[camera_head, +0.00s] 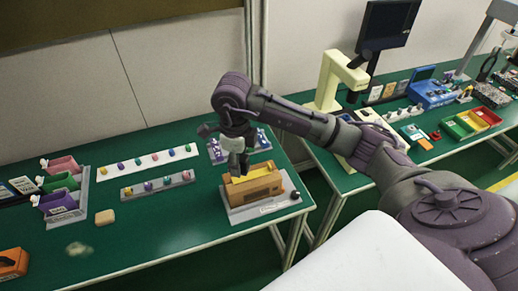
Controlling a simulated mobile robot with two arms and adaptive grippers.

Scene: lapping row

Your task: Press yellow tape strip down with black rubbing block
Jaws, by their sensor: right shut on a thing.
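My right gripper (238,165) points down at the orange-brown block (262,188), over its left part. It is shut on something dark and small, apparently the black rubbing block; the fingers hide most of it. The yellow tape strip (256,172) shows as a yellow band along the top of the orange-brown block, partly behind the gripper. Whether the held thing touches the strip cannot be told. The orange-brown block sits on a light grey base (268,209) at the right end of the green bench. My left gripper is not in view.
A small black knob (295,195) is at the base's right corner. To the left are a grey rack (158,187) and a white strip (147,163) of coloured pieces, a tan block (105,217) and coloured bins (62,203). Bare green bench lies in front of the rack.

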